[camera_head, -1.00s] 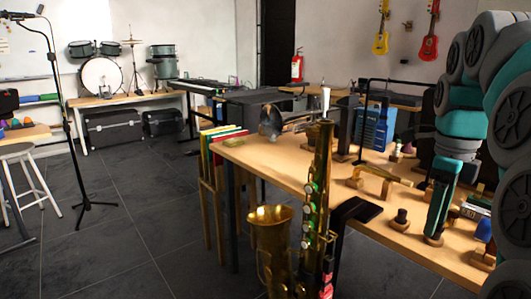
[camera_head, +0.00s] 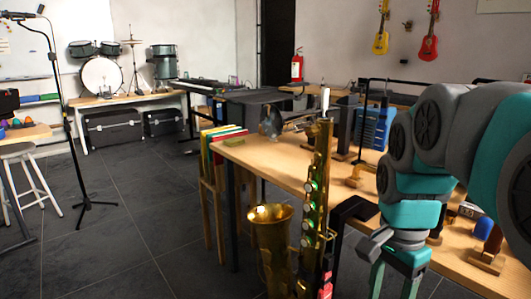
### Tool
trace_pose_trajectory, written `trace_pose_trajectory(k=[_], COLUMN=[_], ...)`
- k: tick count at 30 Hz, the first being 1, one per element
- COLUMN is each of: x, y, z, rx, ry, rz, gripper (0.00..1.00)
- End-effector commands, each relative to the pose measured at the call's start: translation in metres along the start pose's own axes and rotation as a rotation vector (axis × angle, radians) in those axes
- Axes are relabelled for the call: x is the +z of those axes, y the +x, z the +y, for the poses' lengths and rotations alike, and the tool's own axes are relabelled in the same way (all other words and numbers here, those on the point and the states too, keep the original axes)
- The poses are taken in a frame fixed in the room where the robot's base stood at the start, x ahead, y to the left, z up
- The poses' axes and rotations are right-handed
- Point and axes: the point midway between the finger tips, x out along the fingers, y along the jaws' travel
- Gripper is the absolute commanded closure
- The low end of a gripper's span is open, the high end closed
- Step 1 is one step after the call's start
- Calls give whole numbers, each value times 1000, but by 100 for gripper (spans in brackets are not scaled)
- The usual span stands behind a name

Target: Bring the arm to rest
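My grey and teal arm (camera_head: 425,170) comes in from the right edge, bent, with its lower part hanging down in front of the table (camera_head: 290,175). My gripper (camera_head: 395,287) is at the bottom edge, pointing down. Its two teal fingers stand apart with nothing visible between them; their tips are cut off by the frame. It hangs to the right of the brass saxophone (camera_head: 270,245), in front of the table's near edge, apart from the saxophone. The arm hides part of the tabletop and the objects there.
The saxophone stands upright before the table. Books (camera_head: 222,135) stand at the table's left end, and a blue case (camera_head: 376,128) is at the back. Wooden stands (camera_head: 487,258) are on the right. A microphone stand (camera_head: 72,150) and stool (camera_head: 25,165) are left; the middle floor is clear.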

Motion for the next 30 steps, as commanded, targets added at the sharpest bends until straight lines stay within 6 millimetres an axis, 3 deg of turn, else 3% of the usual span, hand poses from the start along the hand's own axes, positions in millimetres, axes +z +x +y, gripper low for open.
trace_pose_trajectory(k=[6, 12, 15, 20, 30], x=[54, 89, 98, 104, 104], y=[61, 110, 125, 136, 136], z=[40, 77, 89, 97, 97], rx=[30, 42, 44, 42, 42], ry=[-524, -917, -1040, -1128, -1134], rz=[-27, -56, -67, -72, -73], gripper=[40, 40, 40, 40, 40])
